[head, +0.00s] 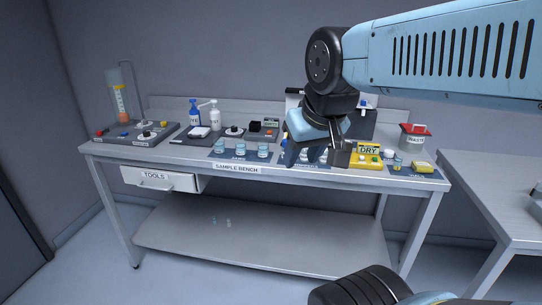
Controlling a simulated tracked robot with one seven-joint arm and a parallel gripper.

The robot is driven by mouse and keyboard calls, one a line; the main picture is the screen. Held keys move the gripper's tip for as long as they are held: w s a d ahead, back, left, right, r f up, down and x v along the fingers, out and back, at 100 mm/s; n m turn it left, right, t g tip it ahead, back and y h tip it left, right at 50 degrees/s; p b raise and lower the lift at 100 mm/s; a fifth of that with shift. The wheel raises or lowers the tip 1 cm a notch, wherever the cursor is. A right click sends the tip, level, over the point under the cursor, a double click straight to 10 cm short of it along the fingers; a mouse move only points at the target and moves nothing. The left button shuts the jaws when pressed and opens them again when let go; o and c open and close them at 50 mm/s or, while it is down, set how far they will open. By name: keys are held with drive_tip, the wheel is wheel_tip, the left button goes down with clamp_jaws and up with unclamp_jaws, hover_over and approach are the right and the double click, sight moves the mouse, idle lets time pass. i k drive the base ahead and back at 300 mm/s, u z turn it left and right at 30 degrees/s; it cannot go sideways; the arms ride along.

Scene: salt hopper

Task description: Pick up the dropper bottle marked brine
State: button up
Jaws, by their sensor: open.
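No label that I can read says brine, so I cannot tell which bottle is the dropper bottle; it may be hidden behind my arm. A blue bottle (194,112) and a white bottle with a side spout (215,119) stand upright at the back of the sample bench (290,174), left of my gripper. Their labels are too small to read. My gripper (316,155) is open and points down over the bench's front middle. It covers part of the small jars behind it. I see nothing held in it.
Small blue-lidded jars (240,150) stand on a mat at the front. A yellow DRY box (368,155) and a red-lidded waste bin (413,137) are right of my gripper. A tall clear cylinder (121,95) stands far left. The tools drawer (160,179) sticks out. Another table (490,185) is at right.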

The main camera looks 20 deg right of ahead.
sight(303, 158)
drive_tip(key=z, duration=0.65)
drive_tip(key=i, duration=0.1)
drive_tip(key=u, duration=2.15)
drive_tip(key=k, duration=1.4)
drive_tip(key=z, duration=1.4)
drive_tip(key=i, duration=1)
drive_tip(key=u, duration=0.05)
